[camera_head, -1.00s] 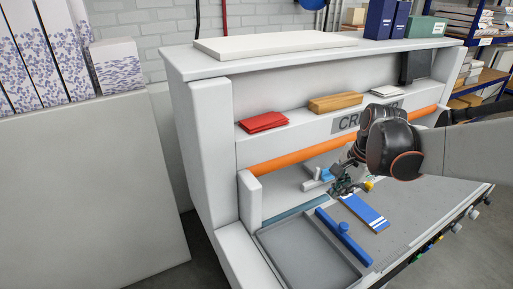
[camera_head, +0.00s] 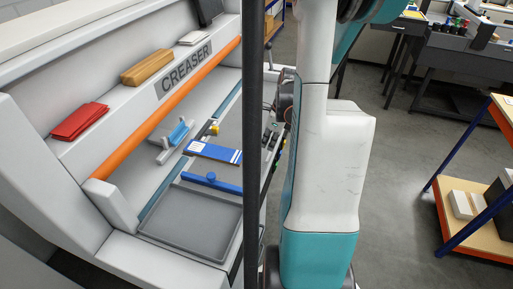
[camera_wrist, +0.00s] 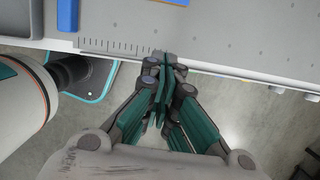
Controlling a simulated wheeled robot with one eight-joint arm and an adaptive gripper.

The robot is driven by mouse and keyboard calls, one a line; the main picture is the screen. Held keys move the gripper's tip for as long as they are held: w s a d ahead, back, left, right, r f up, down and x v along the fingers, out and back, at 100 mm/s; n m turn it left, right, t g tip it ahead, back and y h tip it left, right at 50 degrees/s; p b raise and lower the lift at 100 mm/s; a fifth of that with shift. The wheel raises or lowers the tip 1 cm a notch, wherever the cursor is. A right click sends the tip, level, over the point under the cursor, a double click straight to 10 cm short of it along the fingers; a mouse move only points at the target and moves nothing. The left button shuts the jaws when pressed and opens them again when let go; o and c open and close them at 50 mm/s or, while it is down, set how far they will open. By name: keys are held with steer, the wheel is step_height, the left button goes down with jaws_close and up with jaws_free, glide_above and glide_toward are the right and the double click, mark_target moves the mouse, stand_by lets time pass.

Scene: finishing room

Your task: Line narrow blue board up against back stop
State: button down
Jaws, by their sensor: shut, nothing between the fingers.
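My gripper (camera_wrist: 161,60) is shut and empty at the bed's front edge in the wrist view, apart from the board. Blue pieces show at the top of that view, cut off; I cannot tell which is the board. My gripper is hidden in the head view.
A pale-blue and white fixture (camera_head: 178,133) stands behind the board. An orange rail (camera_head: 165,118) spans the creaser above the bed. Open floor and a shelf (camera_head: 470,215) lie to the right.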

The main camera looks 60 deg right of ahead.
mark_target(238, 155)
steer(key=b+x, duration=0.2)
steer(key=x, duration=0.7)
steer(key=shift+f+b, duration=0.4)
steer(key=w, duration=0.2)
steer(key=w+a, duration=0.1)
steer(key=shift+w+r, duration=0.2)
steer(key=shift+r, duration=0.1)
steer(key=shift+w, duration=0.25)
steer(key=shift+w+a+r+b, duration=0.1)
steer(key=shift+w+a+b, duration=0.1)
steer(key=shift+w, duration=0.65)
steer(key=shift+w+a+f+b, duration=0.1)
steer(key=shift+w+a+b, duration=0.15)
steer(key=shift+w, duration=0.6)
steer(key=shift+w+a+r+b, duration=0.1)
steer(key=shift+w+a+b, duration=0.1)
steer(key=shift+w, duration=0.65)
